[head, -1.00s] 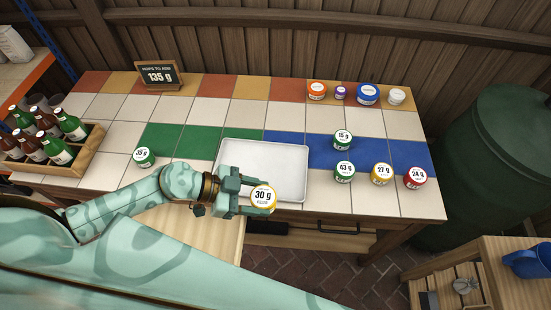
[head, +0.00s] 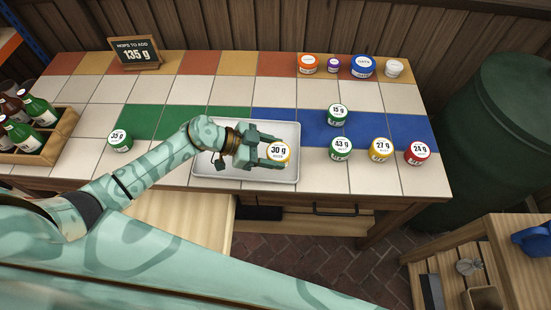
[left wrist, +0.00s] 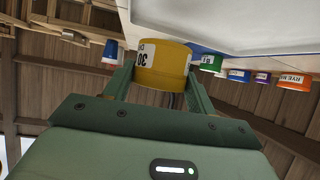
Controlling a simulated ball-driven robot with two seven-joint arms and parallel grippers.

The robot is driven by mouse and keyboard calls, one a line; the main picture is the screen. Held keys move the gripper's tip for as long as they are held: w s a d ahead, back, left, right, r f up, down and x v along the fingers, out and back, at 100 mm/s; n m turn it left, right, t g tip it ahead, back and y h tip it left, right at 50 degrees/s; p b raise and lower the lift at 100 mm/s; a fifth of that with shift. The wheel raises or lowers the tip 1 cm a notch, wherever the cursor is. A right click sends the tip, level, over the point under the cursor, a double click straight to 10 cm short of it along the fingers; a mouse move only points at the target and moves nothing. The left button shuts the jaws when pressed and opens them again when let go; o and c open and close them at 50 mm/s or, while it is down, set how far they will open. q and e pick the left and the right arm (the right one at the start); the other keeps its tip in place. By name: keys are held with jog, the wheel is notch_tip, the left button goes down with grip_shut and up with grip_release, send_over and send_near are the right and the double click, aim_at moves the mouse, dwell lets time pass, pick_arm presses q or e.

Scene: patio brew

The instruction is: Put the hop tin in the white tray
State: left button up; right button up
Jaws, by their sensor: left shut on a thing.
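My left gripper (head: 266,152) is shut on a yellow tin with a white lid marked 30 g (head: 279,152). The gripper and tin are over the right part of the white tray (head: 246,177). In the left wrist view the yellow tin (left wrist: 162,68) sits between the two fingers, and the tray's pale edge (left wrist: 215,22) shows close beside it. I cannot tell whether the tin touches the tray floor. The arm and gripper hide part of the tray. My right gripper is not in view.
Right of the tray stand green tins 15 g (head: 337,115) and 43 g (head: 340,148), yellow 27 g (head: 379,150) and red 24 g (head: 417,153). A green 35 g tin (head: 120,140) is at left, near a bottle crate (head: 62,137). A sign (head: 136,53) reads 135 g.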

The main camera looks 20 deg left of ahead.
aim_at(274, 157)
pick_arm(q)
jog(key=shift+w+f, duration=0.2)
jog(key=shift+f, duration=0.05)
jog(key=f+b, duration=0.2)
jog(key=f, duration=0.2)
jog(key=shift+w+b, duration=0.3)
jog(key=shift+b, duration=0.1)
jog(key=shift+r, duration=0.2)
jog(key=o, duration=1)
jog(key=shift+f, duration=0.15)
jog(key=shift+r, duration=0.25)
jog(key=p+v, duration=0.3)
jog(key=v, duration=0.9)
jog(key=shift+f, duration=0.15)
